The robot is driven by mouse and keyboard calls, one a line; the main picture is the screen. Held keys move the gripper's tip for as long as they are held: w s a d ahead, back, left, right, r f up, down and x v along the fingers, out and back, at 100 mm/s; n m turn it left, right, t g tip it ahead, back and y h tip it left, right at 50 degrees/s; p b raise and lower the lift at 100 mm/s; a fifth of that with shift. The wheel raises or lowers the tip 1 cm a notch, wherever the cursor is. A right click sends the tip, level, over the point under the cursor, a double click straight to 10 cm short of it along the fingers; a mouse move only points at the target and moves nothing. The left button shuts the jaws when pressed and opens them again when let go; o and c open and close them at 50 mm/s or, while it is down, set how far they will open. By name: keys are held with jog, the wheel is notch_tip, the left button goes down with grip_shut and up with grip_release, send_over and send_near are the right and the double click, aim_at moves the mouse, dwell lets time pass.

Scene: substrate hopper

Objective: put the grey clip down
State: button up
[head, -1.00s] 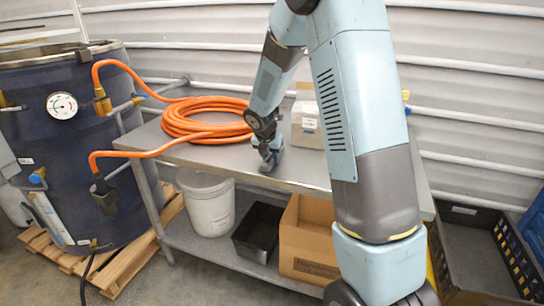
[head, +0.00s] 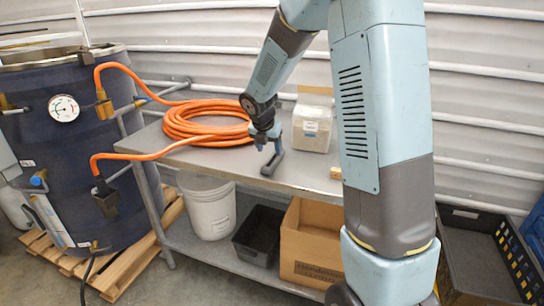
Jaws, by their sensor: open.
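The grey clip (head: 271,166) rests on the metal bench top near its front edge, in the head view. A dark upright part rises at its right side. My gripper (head: 267,146) points down just above the clip, with its jaws open. At this size I cannot tell whether a fingertip still touches the clip.
A coiled orange hose (head: 205,122) lies on the bench (head: 308,172) to the left of my gripper. A pale carton (head: 312,122) stands behind and to the right. A small wooden block (head: 336,173) lies at the right. Bare bench top surrounds the clip.

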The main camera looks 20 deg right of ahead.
jog(key=s+d+r+m, duration=0.2)
jog(key=s+r+m, duration=1.2)
jog(key=s+r, duration=0.25)
jog(key=s+r+m+t+y, duration=0.1)
jog(key=s+m+y, duration=0.1)
jog(key=s+m, duration=1.2)
jog(key=s, duration=0.4)
jog(key=shift+d+r+m+t+y, duration=0.2)
jog(key=shift+m+t+y, duration=0.2)
jog(key=shift+w, duration=0.1)
